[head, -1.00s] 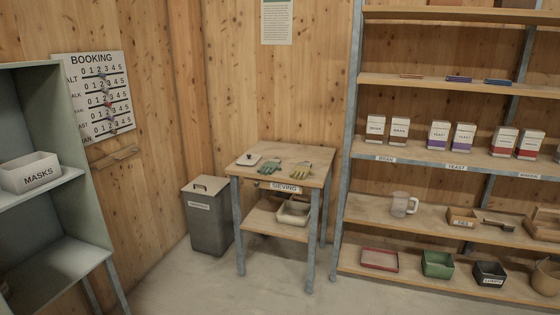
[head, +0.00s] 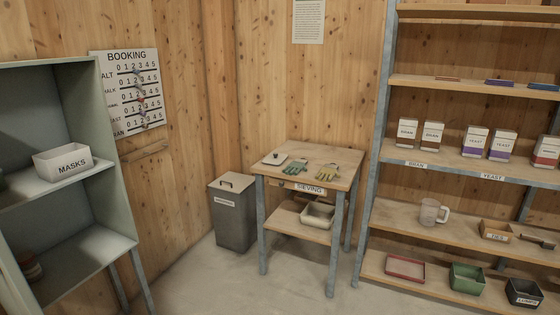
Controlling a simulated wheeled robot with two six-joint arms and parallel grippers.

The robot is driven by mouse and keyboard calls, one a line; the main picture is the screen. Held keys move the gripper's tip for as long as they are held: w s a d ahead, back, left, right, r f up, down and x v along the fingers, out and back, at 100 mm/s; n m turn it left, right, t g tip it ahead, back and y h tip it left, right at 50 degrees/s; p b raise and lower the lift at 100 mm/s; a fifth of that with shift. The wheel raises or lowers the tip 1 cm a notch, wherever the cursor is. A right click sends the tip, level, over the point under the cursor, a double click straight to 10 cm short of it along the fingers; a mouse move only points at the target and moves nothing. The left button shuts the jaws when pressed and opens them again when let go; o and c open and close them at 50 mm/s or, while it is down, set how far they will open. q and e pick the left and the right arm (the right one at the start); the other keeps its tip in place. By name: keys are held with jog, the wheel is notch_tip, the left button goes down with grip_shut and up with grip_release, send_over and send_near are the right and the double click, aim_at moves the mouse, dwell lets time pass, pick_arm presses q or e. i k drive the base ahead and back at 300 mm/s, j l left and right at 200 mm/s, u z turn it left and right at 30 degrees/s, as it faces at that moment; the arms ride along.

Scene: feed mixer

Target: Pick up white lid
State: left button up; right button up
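A white lid (head: 275,158) with a small dark knob lies flat on the left part of the wooden top of the sieving table (head: 332,161). A green glove (head: 294,167) and a yellow-green glove (head: 326,172) lie to its right on the same top. Neither of my grippers shows in the head view.
A grey lidded bin (head: 233,215) stands left of the table. A cream tray (head: 318,215) sits on the table's lower shelf. Shelving (head: 400,162) with cartons, a jug (head: 431,212) and trays stands at right. A grey-green cabinet (head: 85,243) with a masks box (head: 68,161) is at left. Floor before the table is clear.

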aim_at(273, 159)
jog(key=i+l, duration=0.1)
jog(key=i, duration=0.75)
